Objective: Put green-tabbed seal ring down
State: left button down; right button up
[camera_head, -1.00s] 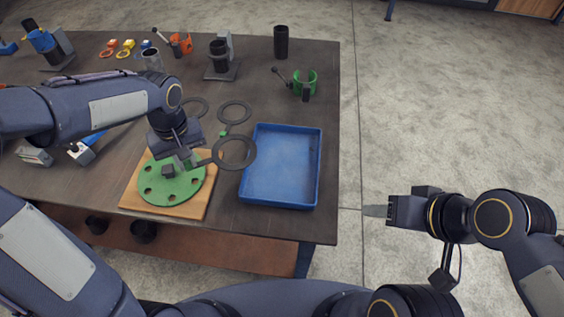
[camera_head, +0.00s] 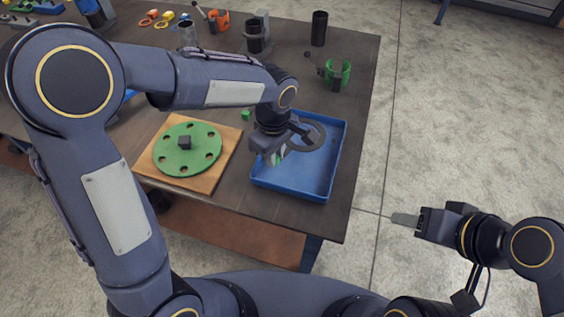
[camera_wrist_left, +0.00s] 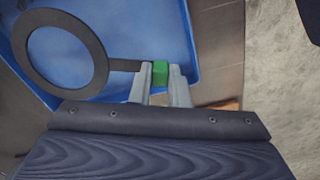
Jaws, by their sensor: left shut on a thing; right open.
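My left gripper (camera_head: 274,158) is shut on the green tab of a dark seal ring (camera_head: 322,140). It holds the ring over the blue tray (camera_head: 340,155). In the left wrist view the green tab (camera_wrist_left: 160,72) sits between the fingertips (camera_wrist_left: 160,84), and the flat ring (camera_wrist_left: 100,52) extends left over the tray's blue floor. I cannot tell the exact gap between ring and floor. Another green tab (camera_head: 245,115) shows on the table beside my left arm, its ring hidden. My right gripper (camera_head: 405,219) is open and empty, off the table's right side.
A green flange disc (camera_head: 205,160) with holes lies on a wooden board (camera_head: 224,166) left of the tray. A green clamp-like part (camera_head: 338,73) and a black cylinder (camera_head: 319,28) stand behind the tray. The tray interior looks empty.

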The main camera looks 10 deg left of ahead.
aim_at(282, 174)
pick_arm(q)
jog(key=shift+w+d+f, duration=0.15)
jog(key=shift+d+f, duration=0.35)
jog(key=shift+f, duration=0.15)
jog(key=shift+d+f, duration=0.15)
jog(key=shift+f, duration=0.75)
jog(key=shift+d+f, duration=0.1)
jog(key=shift+f, duration=0.8)
jog(key=shift+f, duration=0.2)
jog(key=c, duration=1.4)
grip_release()
jog(key=shift+r, duration=0.1)
jog(key=shift+a+r, duration=0.1)
jog(key=shift+r, duration=6.05)
